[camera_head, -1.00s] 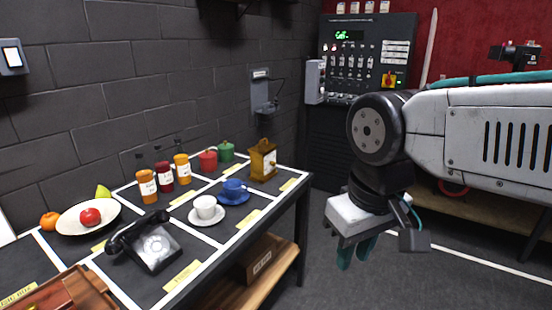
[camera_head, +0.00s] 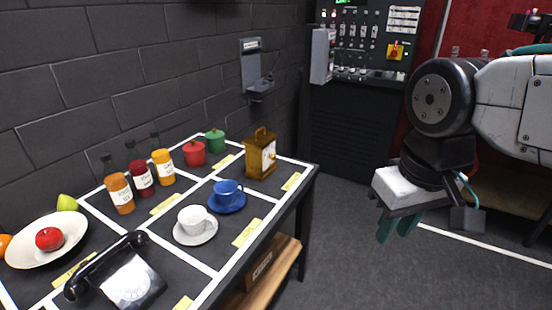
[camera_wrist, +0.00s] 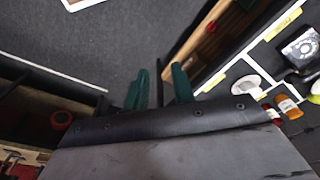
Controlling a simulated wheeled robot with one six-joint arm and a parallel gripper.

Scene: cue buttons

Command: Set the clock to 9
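A wooden, brass-coloured clock (camera_head: 261,154) stands upright at the far right corner of the table (camera_head: 310,172) in the head view. Its pale face is turned to the right and seen at a sharp angle, so the hands cannot be read. My gripper (camera_head: 398,228) hangs over the floor to the right of the table, well apart from the clock and pointing down. Its green fingers also show in the wrist view (camera_wrist: 163,88), spaced apart with nothing between them. The clock is not clearly visible in the wrist view.
A blue cup (camera_head: 228,191), white cup (camera_head: 194,219), green pot (camera_head: 215,141), red pot (camera_head: 194,153), several bottles, a fruit plate (camera_head: 75,236) and black telephone (camera_head: 128,280) share the table. A control panel (camera_head: 370,40) stands behind. Floor between table and arm is clear.

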